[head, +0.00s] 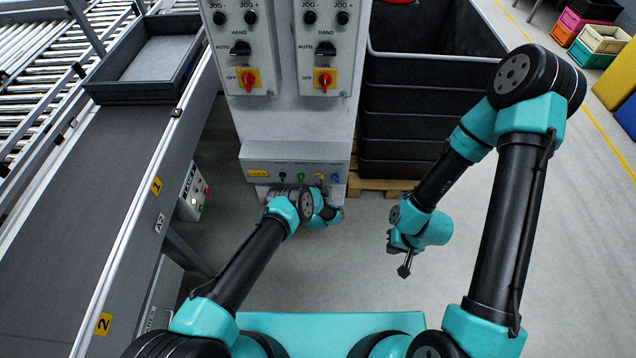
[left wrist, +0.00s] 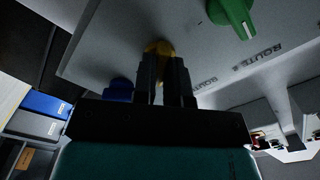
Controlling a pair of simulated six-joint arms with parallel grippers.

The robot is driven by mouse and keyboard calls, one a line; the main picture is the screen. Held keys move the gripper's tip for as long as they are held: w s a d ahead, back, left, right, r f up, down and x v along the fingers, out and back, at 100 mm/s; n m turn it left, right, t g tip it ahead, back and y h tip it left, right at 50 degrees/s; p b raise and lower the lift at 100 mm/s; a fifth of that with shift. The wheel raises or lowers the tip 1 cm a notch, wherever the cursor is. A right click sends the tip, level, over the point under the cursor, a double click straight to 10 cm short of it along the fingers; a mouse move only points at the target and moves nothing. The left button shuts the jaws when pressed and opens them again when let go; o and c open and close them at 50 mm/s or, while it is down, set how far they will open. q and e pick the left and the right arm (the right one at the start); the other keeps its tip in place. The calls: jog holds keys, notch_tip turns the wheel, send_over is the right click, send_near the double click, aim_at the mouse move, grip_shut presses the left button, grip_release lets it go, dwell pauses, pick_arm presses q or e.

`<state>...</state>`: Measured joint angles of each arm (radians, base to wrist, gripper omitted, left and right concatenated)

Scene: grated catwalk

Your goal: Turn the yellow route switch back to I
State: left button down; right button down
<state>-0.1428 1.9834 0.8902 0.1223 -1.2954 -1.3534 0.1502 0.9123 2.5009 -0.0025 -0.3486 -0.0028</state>
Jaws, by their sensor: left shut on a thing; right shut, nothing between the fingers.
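The yellow route switch (left wrist: 158,47) shows in the left wrist view between the fingers of my left gripper (left wrist: 164,70), which is shut on it. Its pointer and the I mark are hidden, so I cannot tell its position. In the head view the yellow switch (head: 320,176) is a small spot on the front of the low switch panel (head: 295,152), with my left gripper (head: 320,190) right at it. My right gripper (head: 405,269) is shut and empty, hanging over the floor right of the panel.
A green knob (left wrist: 232,15) and a blue knob (left wrist: 118,90) flank the yellow one. Above stand two control plates with red switches (head: 249,79). A conveyor (head: 110,190) runs along the left. Black crates (head: 405,130) stand on a pallet behind right.

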pick_arm(q)
jog(key=shift+n, duration=0.4)
jog(key=n, duration=1)
jog(key=shift+n, duration=0.3)
jog(key=c, duration=1.2)
grip_release()
jog(key=shift+o, duration=0.2)
jog(key=shift+s, duration=0.15)
jog(key=s, duration=1.7)
jog(key=shift+a, duration=0.2)
